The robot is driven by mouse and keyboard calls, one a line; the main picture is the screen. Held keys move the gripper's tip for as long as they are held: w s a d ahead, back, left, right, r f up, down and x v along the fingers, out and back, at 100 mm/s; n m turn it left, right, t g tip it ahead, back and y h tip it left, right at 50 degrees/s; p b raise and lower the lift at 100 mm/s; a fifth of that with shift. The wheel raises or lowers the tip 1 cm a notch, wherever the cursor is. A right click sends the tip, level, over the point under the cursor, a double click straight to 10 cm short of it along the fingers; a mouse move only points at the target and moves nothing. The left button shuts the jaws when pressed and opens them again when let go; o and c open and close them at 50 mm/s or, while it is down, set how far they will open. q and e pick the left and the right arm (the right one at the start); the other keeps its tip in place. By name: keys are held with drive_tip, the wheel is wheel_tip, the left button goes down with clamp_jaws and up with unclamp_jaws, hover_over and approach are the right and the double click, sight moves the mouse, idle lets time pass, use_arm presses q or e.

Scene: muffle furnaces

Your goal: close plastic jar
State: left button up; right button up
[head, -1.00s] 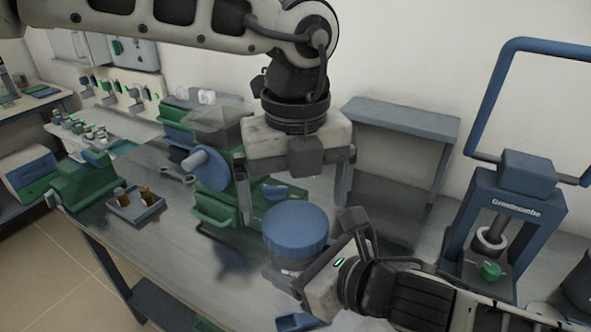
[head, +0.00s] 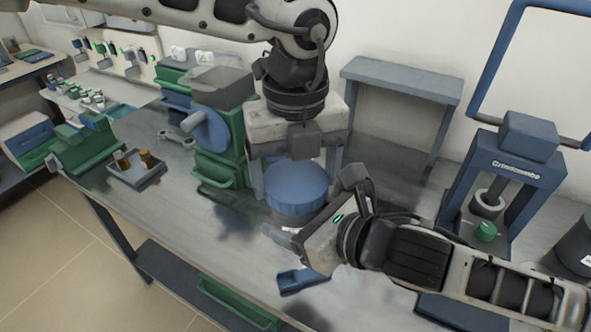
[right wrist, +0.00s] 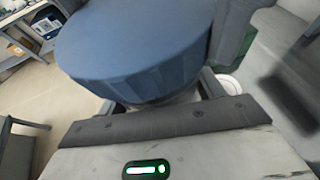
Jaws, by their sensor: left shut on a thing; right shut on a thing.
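The plastic jar has a wide blue lid (head: 296,186) sitting on its paler body (head: 290,217). In the right wrist view the blue lid (right wrist: 140,50) fills the upper middle, with a strip of the body (right wrist: 180,96) under it. My left gripper (head: 296,178) comes down from above, with its fingers on either side of the lid, shut on it. My right gripper (head: 310,216) comes in from the right, shut on the jar's body below the lid. Lid and body look level and in line; whether the lid is fully tightened cannot be told.
A green and grey machine with a blue disc (head: 212,130) stands just left of the jar. A small tray (head: 138,178) with brown vials lies farther left. A grey stand (head: 400,80) is behind, a blue press (head: 515,180) at right. A blue object (head: 300,281) lies at the front edge.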

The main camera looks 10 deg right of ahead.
use_arm(q)
drive_tip(key=m, duration=0.3)
drive_tip(key=o, duration=1)
drive_tip(key=shift+o, duration=0.2)
drive_tip(key=shift+r, duration=0.1)
drive_tip(key=shift+r, duration=2.2)
drive_tip(key=shift+m, duration=0.3)
